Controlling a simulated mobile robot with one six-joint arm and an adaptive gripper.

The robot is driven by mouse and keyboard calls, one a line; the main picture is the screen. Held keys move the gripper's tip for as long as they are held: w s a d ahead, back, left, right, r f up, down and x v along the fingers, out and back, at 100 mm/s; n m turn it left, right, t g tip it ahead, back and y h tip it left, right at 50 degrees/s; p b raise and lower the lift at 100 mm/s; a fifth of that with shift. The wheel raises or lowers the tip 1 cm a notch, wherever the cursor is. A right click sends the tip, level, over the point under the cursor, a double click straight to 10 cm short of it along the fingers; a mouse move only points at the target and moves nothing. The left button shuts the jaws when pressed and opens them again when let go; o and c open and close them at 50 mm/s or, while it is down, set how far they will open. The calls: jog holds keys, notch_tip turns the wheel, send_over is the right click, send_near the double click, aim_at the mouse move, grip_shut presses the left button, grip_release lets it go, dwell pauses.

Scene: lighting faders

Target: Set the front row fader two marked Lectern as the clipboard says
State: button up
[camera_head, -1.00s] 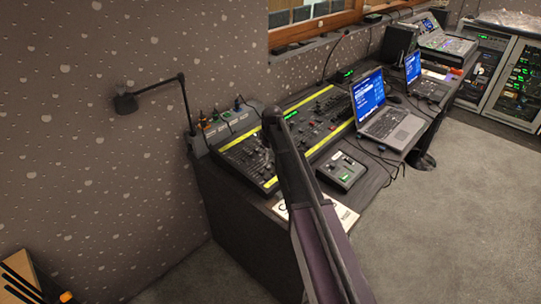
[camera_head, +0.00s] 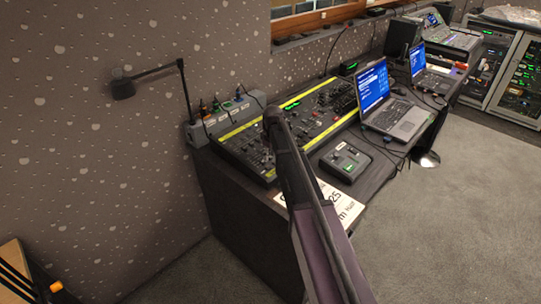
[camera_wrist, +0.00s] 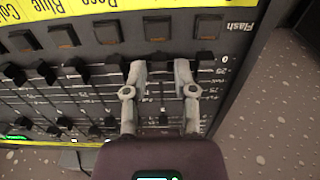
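The lighting desk (camera_head: 312,110) has yellow label strips and rows of faders. In the wrist view its fader panel (camera_wrist: 75,95) fills the left and middle, with several black fader knobs in slots, dark square buttons and a printed scale. My gripper (camera_wrist: 160,68) is open over the panel's end columns, its two fingers apart, pointing at the button row. A fader slot shows between the fingers, and no knob is clearly held. The Lectern label is not readable. A white sheet (camera_head: 347,208), likely the clipboard, lies at the desk's front edge; "25" shows, but my arm hides part.
A small black control box (camera_head: 345,162) and an open laptop (camera_head: 400,118) stand right of the desk. A black lamp (camera_head: 123,88) juts from the left wall side. The carpet (camera_head: 450,220) on the right is clear.

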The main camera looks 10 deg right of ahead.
aim_at(259, 152)
grip_shut()
jog(key=shift+w+a, duration=0.1)
jog(key=shift+w, duration=0.05)
jog(key=shift+w+a+r, duration=0.15)
jog(key=shift+w+a, duration=0.7)
jog(key=shift+w, duration=0.3)
jog(key=shift+w+a+r, duration=0.15)
jog(key=shift+w+a, duration=0.65)
jog(key=shift+w, duration=0.3)
grip_release()
jog(key=shift+r+p, duration=0.15)
jog(key=shift+p, duration=0.3)
jog(key=shift+r+p, duration=1.1)
jog(key=shift+r, duration=0.05)
